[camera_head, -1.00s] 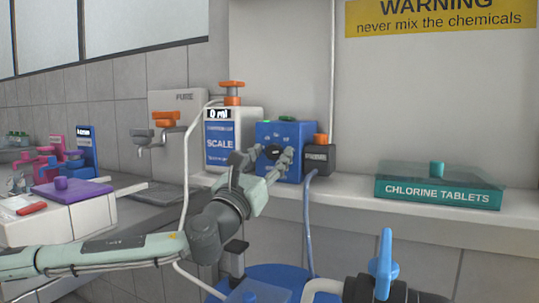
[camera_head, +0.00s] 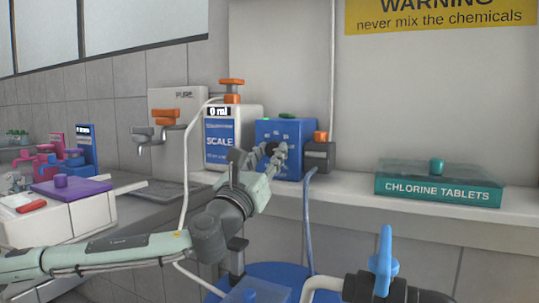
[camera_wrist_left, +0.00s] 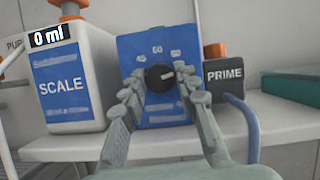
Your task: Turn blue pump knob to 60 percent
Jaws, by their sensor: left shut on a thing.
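The blue pump box (camera_head: 293,133) stands on the shelf, with a black round knob (camera_head: 271,149) on its front. In the left wrist view the knob (camera_wrist_left: 159,77) has a light pointer mark aimed right and slightly up. Numbers on the blue face (camera_wrist_left: 135,62) show above it, 60 near the top. My left gripper (camera_head: 264,160) reaches the pump front. In the wrist view its fingers (camera_wrist_left: 162,88) stand either side of the knob, shut on it; the exact contact is hard to see. My right gripper is not in view.
The white scale (camera_head: 220,150) stands just left of the pump and the dark PRIME box (camera_head: 320,155) just right. A blue hose (camera_head: 307,215) hangs below. The green chlorine tablets box (camera_head: 438,187) is farther right; shelf between is clear.

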